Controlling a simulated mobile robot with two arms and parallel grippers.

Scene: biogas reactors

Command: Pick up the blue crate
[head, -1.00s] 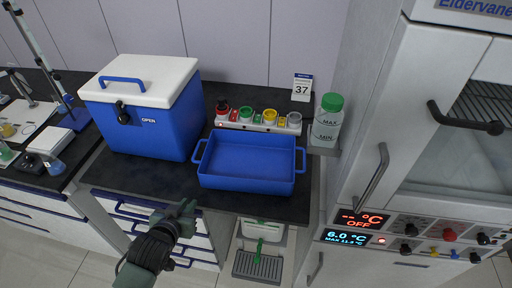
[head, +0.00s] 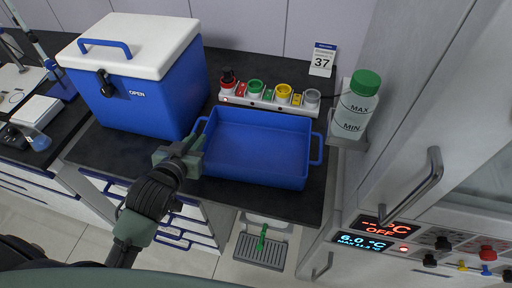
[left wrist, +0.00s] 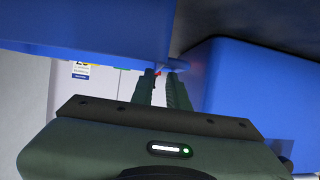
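The blue crate (head: 257,145) is an open, empty, shallow tray with a loop handle on each short side. It stands on the dark counter in the middle of the head view. My left gripper (head: 192,145) is at its left side, close to the left handle, which it partly hides. In the left wrist view the two fingers (left wrist: 160,88) stand slightly apart with a narrow gap, and I see no handle between them. A blue wall, seemingly the crate (left wrist: 80,30), fills the upper left there. Whether the fingers touch the handle cannot be told. My right gripper is not in view.
A blue cool box (head: 140,85) with a white lid stands close left of the crate. Behind the crate is a rack (head: 270,100) of coloured caps. A green-capped bottle (head: 355,105) and an oven-like cabinet (head: 430,150) stand to the right.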

